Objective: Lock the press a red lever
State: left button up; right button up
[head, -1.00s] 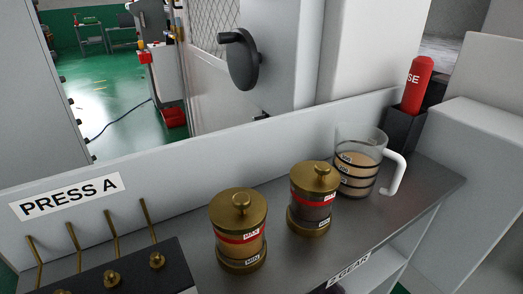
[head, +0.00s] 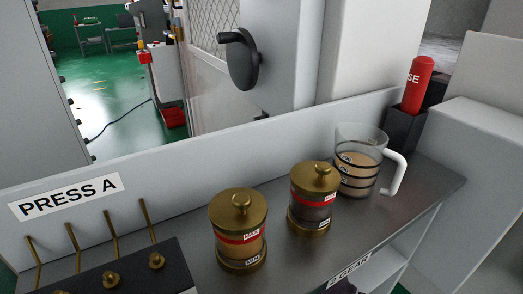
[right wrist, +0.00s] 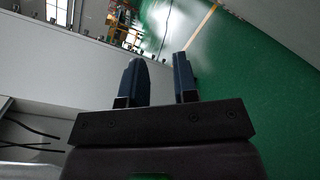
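The red lever (head: 417,84) stands upright in a dark holder (head: 402,133) at the upper right of the head view, with the letters "SE" partly showing on it. A "PRESS A" label (head: 66,196) is on the pale panel at the left. My right gripper (right wrist: 160,75) shows in the right wrist view with its two dark fingers apart and nothing between them. Neither gripper shows in the head view, so I cannot see where they are relative to the lever.
A glass jug (head: 358,160) and two brass-lidded jars (head: 240,230) (head: 314,198) stand on the grey shelf. A black box with brass rods and knobs (head: 130,272) is at the lower left. A black handwheel (head: 241,60) is behind. Green floor lies beyond.

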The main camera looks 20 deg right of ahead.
jog(key=shift+d+r+n+h, duration=0.55)
jog(key=shift+d+n+h, duration=2.65)
jog(key=shift+n, duration=0.9)
jog(key=b+x, duration=0.3)
jog(key=x, duration=0.6)
jog(key=shift+w+d, duration=0.1)
jog(key=shift+w, duration=0.15)
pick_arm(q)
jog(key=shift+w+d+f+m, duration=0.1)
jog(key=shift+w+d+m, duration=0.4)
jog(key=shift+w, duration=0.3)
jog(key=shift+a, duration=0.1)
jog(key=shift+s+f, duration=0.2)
pick_arm(e)
grip_shut()
